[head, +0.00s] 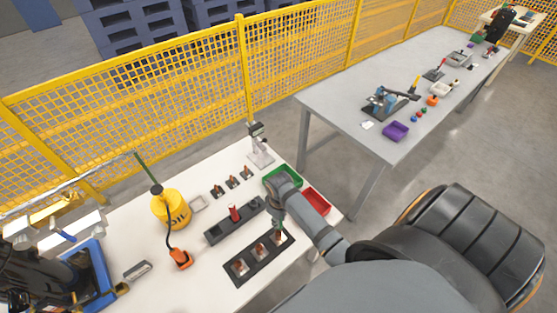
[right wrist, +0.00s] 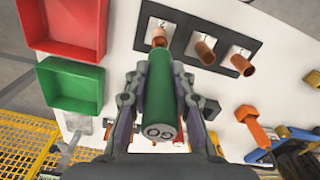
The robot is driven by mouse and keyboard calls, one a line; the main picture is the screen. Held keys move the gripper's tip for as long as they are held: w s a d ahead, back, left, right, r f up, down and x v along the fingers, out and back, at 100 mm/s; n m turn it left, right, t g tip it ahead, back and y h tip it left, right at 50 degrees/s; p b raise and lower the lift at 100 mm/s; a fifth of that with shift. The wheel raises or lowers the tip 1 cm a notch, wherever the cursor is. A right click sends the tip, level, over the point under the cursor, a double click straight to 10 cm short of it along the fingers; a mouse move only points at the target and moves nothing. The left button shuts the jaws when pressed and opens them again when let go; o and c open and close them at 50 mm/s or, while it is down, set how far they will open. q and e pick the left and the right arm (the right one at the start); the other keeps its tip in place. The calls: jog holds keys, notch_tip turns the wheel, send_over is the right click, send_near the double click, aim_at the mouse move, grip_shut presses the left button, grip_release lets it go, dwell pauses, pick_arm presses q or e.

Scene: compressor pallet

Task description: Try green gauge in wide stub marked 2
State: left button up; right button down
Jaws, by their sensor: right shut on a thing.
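My right gripper (right wrist: 158,75) is shut around the green gauge (right wrist: 158,100), whose near end reads "GO". In the head view this gripper (head: 279,226) is over the right end of the black stub plate (head: 243,281). The plate also shows in the right wrist view (right wrist: 182,53). It carries three copper stubs on pale labels. The gauge's far end meets the outline of the end stub (right wrist: 159,38), whose label seems to read 2. I cannot tell whether the gauge tip is inside or just above it. The other stubs (right wrist: 205,52) (right wrist: 243,65) stand free. My left gripper is not in view.
A green tray (head: 281,177) and a red tray (head: 317,201) lie beside my right arm. A dark rack (head: 216,234) holds a red gauge (head: 234,213). A yellow can (head: 170,209) and an orange tool (head: 180,258) stand farther left.

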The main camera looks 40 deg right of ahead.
jog(key=shift+r, duration=0.1)
jog(key=shift+r, duration=1.9)
